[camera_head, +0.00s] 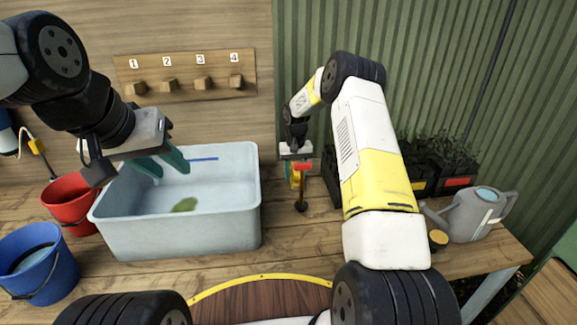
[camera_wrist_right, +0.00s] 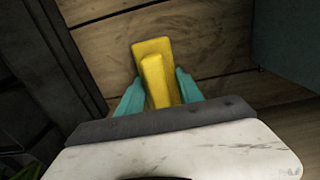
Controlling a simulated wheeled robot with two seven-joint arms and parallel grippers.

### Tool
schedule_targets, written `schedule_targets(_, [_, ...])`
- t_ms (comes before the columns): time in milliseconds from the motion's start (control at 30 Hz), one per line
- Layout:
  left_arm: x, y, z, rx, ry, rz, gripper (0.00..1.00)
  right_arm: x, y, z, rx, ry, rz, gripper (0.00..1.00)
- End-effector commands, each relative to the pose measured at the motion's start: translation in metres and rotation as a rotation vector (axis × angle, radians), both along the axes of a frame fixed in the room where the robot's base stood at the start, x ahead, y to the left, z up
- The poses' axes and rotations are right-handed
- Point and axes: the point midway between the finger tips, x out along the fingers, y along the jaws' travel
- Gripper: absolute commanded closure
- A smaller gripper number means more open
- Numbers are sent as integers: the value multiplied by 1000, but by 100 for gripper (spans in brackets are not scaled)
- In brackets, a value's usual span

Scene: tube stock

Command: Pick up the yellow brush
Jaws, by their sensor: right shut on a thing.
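The yellow brush (camera_wrist_right: 153,75) is between the two teal fingers of my right gripper (camera_wrist_right: 157,88) in the right wrist view. The gripper is shut on the brush's narrow raised part, and its wider flat part lies beyond, toward the wooden surface. In the head view the yellow brush (camera_head: 291,178) shows only partly below my right gripper, behind a red-topped tool. Whether it touches the table is unclear. My left gripper (camera_head: 165,163) is open and empty above the pale blue tub, its teal fingers apart.
The pale tub (camera_head: 185,236) holds something green (camera_head: 185,204). Red (camera_head: 70,200) and blue (camera_head: 40,265) buckets stand left. The red-topped tool (camera_head: 302,167) stands close before my right gripper. Planters (camera_head: 457,181) and a grey watering can (camera_head: 467,217) stand right. Numbered pegs (camera_head: 185,75) are on the wall.

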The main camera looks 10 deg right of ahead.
Motion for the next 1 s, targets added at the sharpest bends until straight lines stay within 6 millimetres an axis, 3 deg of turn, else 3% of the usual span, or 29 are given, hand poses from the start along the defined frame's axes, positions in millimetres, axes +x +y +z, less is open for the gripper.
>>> schedule_targets(167, [0,0,0,0,0,0,64,1,0,7,0,-2,0,100])
schedule_targets(633, [0,0,0,0,0,0,64,1,0,90,-1,-3,0,100])
schedule_targets(1000, [0,0,0,0,0,0,64,0,0,100,0,0,0,100])
